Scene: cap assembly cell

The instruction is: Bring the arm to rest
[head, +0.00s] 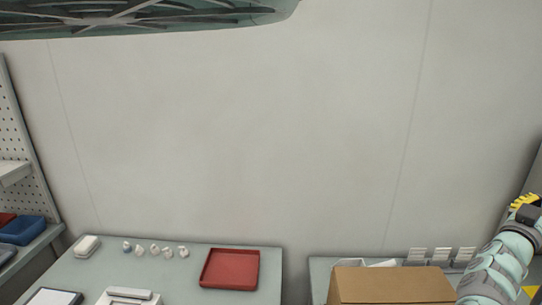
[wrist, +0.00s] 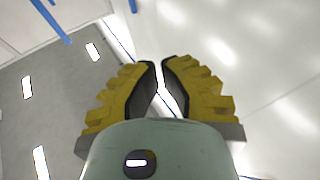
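My arm stands at the right edge of the head view, folded upward, with my gripper (head: 524,201) partly cut off by the edge. In the wrist view my gripper (wrist: 160,64) shows two yellow stepped fingers with dark pads. Their tips lean together with only a sliver between them, and nothing is held. The wrist view looks past the fingers at blurred, bright wall-like surfaces and a grey area with light patches.
A left table (head: 180,262) bears a red tray (head: 230,284), several small white parts (head: 155,249) and a white box (head: 87,246). A cardboard box (head: 392,285) stands near my arm, with small white cards (head: 441,254) behind it. Blue bins (head: 24,230) sit far left.

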